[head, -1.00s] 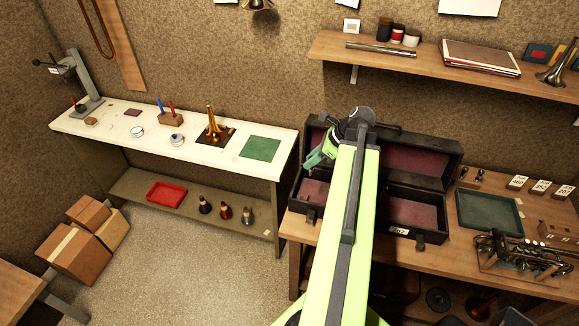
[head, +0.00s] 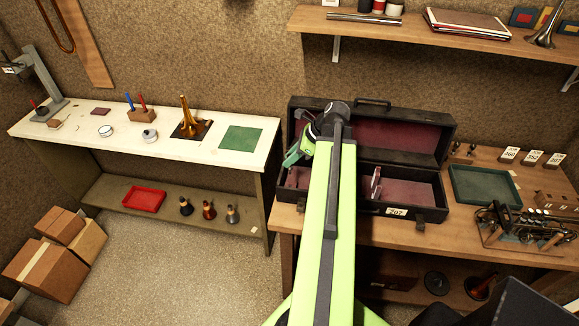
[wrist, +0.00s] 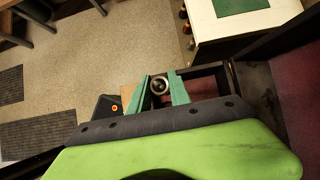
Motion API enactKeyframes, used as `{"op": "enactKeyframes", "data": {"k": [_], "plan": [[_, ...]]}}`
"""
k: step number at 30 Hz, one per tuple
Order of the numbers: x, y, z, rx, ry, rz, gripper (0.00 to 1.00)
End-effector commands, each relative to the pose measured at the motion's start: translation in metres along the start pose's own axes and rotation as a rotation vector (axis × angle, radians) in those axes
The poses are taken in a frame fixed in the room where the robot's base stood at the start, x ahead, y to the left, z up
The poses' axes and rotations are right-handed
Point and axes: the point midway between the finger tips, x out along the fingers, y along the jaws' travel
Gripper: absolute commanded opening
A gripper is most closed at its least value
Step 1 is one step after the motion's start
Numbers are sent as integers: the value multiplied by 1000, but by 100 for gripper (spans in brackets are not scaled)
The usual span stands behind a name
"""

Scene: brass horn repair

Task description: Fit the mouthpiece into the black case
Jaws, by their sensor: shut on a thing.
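The black case (head: 424,214) stands open on the wooden bench, its lid up at the back and its compartments lined in maroon. My gripper (head: 290,160) is over the left end of the case in the head view. In the wrist view my gripper (wrist: 160,80) has its two green fingers shut on the mouthpiece (wrist: 159,85), which shows as a round silvery rim with a dark centre. The mouthpiece is hidden in the head view. Part of the case's dark wall (wrist: 205,72) shows beyond the fingers. I cannot tell the gripper's height above the case floor.
A green tray (head: 485,187) and a valve assembly (head: 525,228) stand right of the case. The white-topped bench (head: 75,127) on the left holds a green mat (head: 240,139) and a brass bell (head: 186,115). Several mouthpiece-like pieces (head: 208,209) stand on its lower shelf.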

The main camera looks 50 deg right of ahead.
Motion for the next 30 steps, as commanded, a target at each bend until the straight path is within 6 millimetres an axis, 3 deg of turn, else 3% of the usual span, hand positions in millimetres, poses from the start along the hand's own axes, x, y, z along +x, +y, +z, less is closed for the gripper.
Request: {"op": "enactKeyframes", "data": {"k": [13, 30], "plan": [[-3, 0, 1, -2, 0, -1, 0], [45, 0, -32, -2, 0, -1, 0]]}}
